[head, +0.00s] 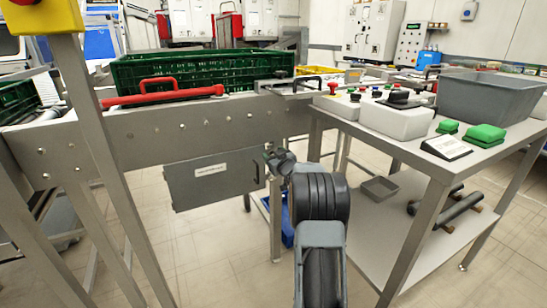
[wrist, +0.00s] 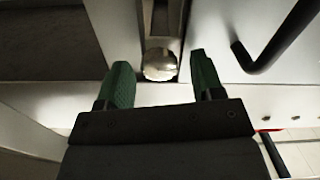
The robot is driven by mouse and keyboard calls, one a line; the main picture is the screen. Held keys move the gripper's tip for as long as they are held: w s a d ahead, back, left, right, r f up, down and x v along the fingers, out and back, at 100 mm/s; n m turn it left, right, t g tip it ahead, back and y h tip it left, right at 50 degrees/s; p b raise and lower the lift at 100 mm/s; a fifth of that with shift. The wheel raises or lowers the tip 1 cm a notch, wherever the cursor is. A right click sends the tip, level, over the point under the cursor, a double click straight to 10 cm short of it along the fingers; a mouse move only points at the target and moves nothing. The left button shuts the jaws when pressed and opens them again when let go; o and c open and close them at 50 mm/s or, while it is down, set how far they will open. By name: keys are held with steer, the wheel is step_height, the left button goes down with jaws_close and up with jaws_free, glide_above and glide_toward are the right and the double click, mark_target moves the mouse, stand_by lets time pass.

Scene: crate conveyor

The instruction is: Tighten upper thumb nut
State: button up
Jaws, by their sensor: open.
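A round, pale metal thumb nut (wrist: 160,66) shows in the wrist view at the end of a slotted metal bracket (wrist: 161,22). I cannot tell from the frames whether it is the upper one. My gripper (wrist: 160,63) is open, with one green finger on each side of the nut and a visible gap on both sides. Whether the fingertips reach as deep as the nut is unclear. In the head view my gripper (head: 276,155) is small and dark, in front of the conveyor's side near its right end. The nut cannot be made out there.
A black bar handle (wrist: 275,42) lies right of the fingers in the wrist view. A green crate (head: 203,58) and a red handle (head: 165,94) are on the conveyor (head: 150,128). A steel bench (head: 425,160) with a grey bin (head: 492,95) stands right of my arm.

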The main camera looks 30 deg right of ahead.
steer(key=shift+c, duration=0.2)
steer(key=c, duration=0.9)
steer(key=shift+r+p, duration=0.1)
steer(key=shift+p, duration=0.3)
steer(key=m+p, duration=0.7)
steer(key=m, duration=0.1)
steer(key=m+p, duration=0.7)
steer(key=m, duration=0.2)
steer(key=shift+d+f+m+p, duration=0.2)
steer(key=shift+m+p, duration=0.1)
steer(key=shift+p, duration=0.05)
steer(key=shift+m, duration=0.3)
